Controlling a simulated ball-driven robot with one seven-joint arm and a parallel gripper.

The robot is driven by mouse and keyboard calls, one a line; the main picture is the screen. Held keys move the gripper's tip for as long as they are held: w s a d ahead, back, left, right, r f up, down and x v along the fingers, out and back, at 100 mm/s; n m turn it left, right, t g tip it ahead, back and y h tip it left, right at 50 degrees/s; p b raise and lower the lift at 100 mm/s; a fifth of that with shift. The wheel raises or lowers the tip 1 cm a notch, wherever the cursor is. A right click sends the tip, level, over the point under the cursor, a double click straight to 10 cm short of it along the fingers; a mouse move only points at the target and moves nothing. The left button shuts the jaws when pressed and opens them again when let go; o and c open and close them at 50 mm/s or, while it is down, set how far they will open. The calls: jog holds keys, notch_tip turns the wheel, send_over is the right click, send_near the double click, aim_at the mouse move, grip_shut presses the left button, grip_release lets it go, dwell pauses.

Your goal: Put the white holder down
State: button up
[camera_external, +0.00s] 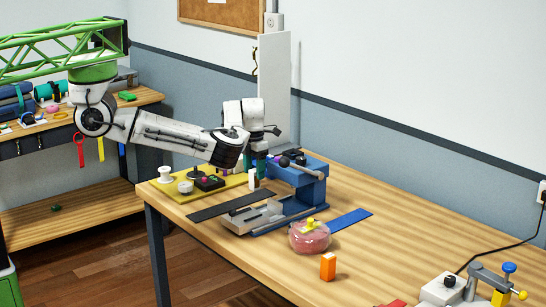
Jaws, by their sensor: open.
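I cannot tell for sure which thing is the white holder. A small white upright cylinder (252,180) stands just below my gripper, at the right end of the yellow board. A white spool-shaped piece (165,174) stands at the board's left end. My gripper (257,160) points down over the back of the workbench, close above the white cylinder. Its jaws are open. The fingertips are small and partly hidden among dark and teal parts, so I cannot see whether they touch anything.
A yellow board (205,191) carries several small parts. A blue vise (300,180) stands right of my gripper, beside a dark strip (230,206) and a blue strip (349,219). A pink round container (309,238) and an orange block (328,266) stand nearer. The bench's right middle is clear.

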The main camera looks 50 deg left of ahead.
aim_at(254, 170)
notch_tip(254, 170, up, 11)
jog(key=shift+f+b, duration=0.15)
jog(key=shift+b, duration=0.2)
jog(key=shift+a, duration=0.1)
